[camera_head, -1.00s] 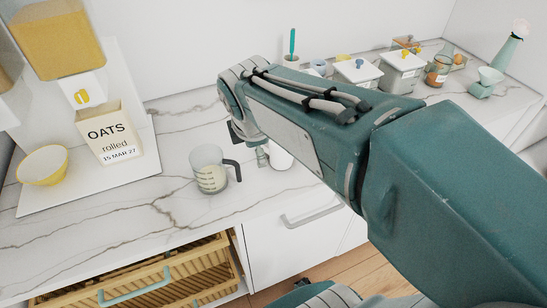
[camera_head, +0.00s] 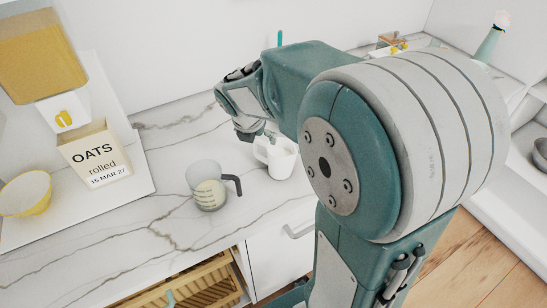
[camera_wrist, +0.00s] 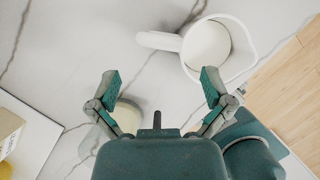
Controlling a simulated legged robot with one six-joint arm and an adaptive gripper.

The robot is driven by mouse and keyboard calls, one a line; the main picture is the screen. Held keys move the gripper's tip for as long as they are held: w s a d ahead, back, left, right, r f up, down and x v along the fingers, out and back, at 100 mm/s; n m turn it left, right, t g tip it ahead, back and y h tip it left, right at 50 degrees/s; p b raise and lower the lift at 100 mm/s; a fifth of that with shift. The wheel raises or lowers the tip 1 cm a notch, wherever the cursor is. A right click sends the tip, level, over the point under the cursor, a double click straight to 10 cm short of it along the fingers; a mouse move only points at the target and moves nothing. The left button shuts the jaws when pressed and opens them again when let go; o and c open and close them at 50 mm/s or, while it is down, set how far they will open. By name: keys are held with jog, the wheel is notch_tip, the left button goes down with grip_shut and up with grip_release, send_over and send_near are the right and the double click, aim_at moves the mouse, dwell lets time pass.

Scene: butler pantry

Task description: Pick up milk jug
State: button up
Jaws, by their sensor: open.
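The milk jug is a white jug with a spout and handle. It stands upright on the marble counter in the head view (camera_head: 279,158), partly hidden by my gripper (camera_head: 252,133). The wrist view shows the jug (camera_wrist: 242,62) from above at the top right, with white milk inside and its handle pointing left. My gripper (camera_wrist: 160,85) is open there, with nothing held between its fingers. The jug lies beyond the fingertips, nearer the right finger; I cannot tell whether they touch.
A clear measuring jug (camera_head: 208,186) with pale contents stands left of the milk jug. Further left, a white board (camera_head: 135,180) holds an oats box (camera_head: 95,155) and a yellow bowl (camera_head: 26,195). Bare marble (camera_head: 170,150) lies between. A drawer handle (camera_head: 299,231) is below.

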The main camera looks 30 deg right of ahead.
aim_at(260, 142)
jog(key=x, duration=0.5)
jog(key=shift+w+d, duration=0.25)
jog(key=shift+a, duration=0.1)
jog(key=c, duration=1.1)
